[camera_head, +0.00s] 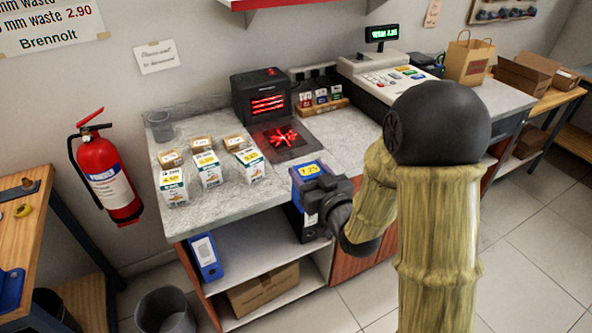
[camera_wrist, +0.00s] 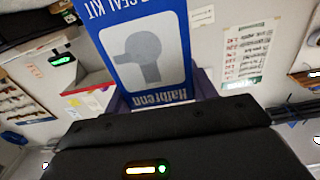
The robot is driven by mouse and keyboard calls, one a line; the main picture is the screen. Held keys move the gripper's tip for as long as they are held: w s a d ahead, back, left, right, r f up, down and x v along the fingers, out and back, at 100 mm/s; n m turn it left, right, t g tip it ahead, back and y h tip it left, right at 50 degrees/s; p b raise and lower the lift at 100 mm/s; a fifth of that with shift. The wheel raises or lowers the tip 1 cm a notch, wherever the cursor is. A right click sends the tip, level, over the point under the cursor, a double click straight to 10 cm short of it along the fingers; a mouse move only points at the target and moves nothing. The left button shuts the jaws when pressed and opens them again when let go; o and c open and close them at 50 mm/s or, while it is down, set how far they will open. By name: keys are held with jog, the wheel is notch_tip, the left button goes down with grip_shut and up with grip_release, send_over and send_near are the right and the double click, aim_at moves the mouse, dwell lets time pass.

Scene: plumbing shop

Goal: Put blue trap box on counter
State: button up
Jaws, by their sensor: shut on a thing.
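A blue box (camera_head: 297,192) with a yellow price label on its top is held upright at the counter's front edge. In the wrist view the blue box (camera_wrist: 150,50) shows a grey pipe-shaped picture and the words "SEAL KIT". My gripper (camera_head: 328,212) is shut on the box from its right side in the head view. Whether the box touches the counter cannot be told. The grey speckled counter (camera_head: 225,212) lies behind and left of the box. My arm hides part of the counter's right side.
Several small white cartons (camera_head: 208,168) with yellow labels stand on the counter's left. A black scanner (camera_head: 262,95) with a red-lit plate (camera_head: 283,139) and a cash register (camera_head: 385,75) stand behind. A blue binder (camera_head: 206,258) is on the shelf below. Counter between cartons and front edge is clear.

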jog(key=w+d+f+m+t+h, duration=0.1)
jog(key=w+d+f+m+h, duration=0.1)
jog(key=d+f, duration=0.6)
jog(key=w+d+f+m+t+h, duration=0.1)
jog(key=w+d+f+m+h, duration=0.1)
jog(key=d+f+h, duration=0.5)
jog(key=shift+d+f+m, duration=0.4)
jog(key=shift+d+m, duration=0.45)
jog(key=shift+m, duration=0.05)
jog(key=shift+w+d, duration=0.1)
jog(key=shift+w, duration=0.1)
